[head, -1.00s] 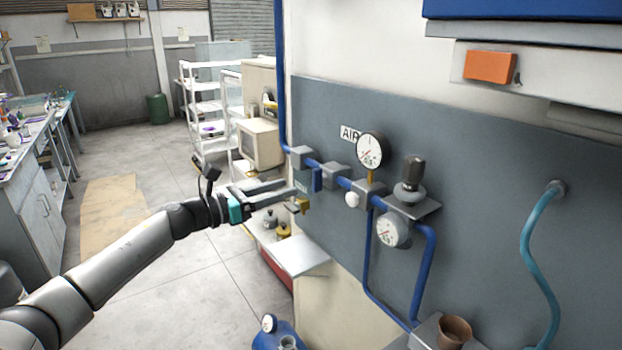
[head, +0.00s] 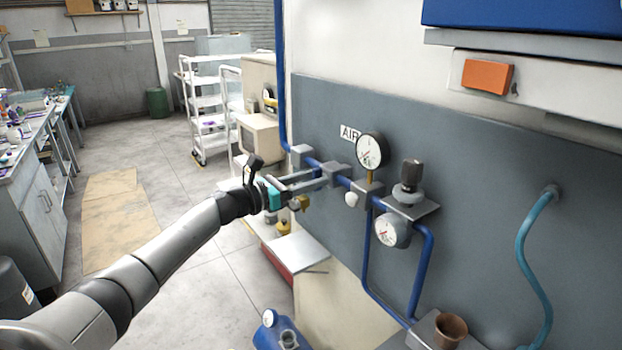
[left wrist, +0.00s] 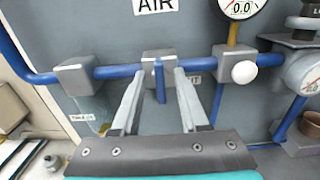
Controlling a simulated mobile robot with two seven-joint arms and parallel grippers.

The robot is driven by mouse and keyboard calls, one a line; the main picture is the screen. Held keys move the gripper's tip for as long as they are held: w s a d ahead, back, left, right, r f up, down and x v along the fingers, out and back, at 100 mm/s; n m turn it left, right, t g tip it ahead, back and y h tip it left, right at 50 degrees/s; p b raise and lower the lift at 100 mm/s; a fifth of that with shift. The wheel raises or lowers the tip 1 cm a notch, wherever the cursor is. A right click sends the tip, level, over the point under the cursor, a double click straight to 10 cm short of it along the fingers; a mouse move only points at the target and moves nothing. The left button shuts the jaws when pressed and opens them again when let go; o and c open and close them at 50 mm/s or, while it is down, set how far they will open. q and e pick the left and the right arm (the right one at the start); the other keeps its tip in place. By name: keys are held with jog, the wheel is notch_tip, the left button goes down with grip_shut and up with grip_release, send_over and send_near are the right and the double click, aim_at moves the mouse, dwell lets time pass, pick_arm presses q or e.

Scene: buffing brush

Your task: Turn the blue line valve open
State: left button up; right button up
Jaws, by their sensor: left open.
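The blue line runs along the grey wall panel. Its valve is a grey block (head: 333,168) with a blue lever, seen in the left wrist view (left wrist: 160,82). The lever hangs down, across the line of the pipe. My left gripper (head: 324,177) is open at the valve, and it also shows in the left wrist view (left wrist: 160,80). Its two fingers stand one on each side of the lever, with gaps visible in the left wrist view. In the head view the fingers mostly hide the lever. My right gripper is not in view.
Right of the valve are a white knob (head: 352,199), a pressure gauge (head: 371,151), a regulator (head: 409,187) and a lower gauge (head: 392,231). Another grey block (head: 301,154) holds the pipe on the left. Below is a ledge (head: 298,252).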

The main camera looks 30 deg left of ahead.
pick_arm(q)
jog(key=shift+c, duration=0.3)
grip_shut()
dwell(0.5)
jog(key=shift+w+a+f+n+p, duration=0.1)
jog(key=shift+n+p, duration=0.55)
jog(key=shift+n, duration=2.3)
jog(key=shift+a+f+n+p, duration=0.1)
jog(key=shift+n+p, duration=0.55)
jog(key=shift+n, duration=2.35)
jog(key=shift+w+a+f+n+p, duration=0.1)
jog(key=shift+n+p, duration=0.55)
jog(key=shift+n, duration=2.3)
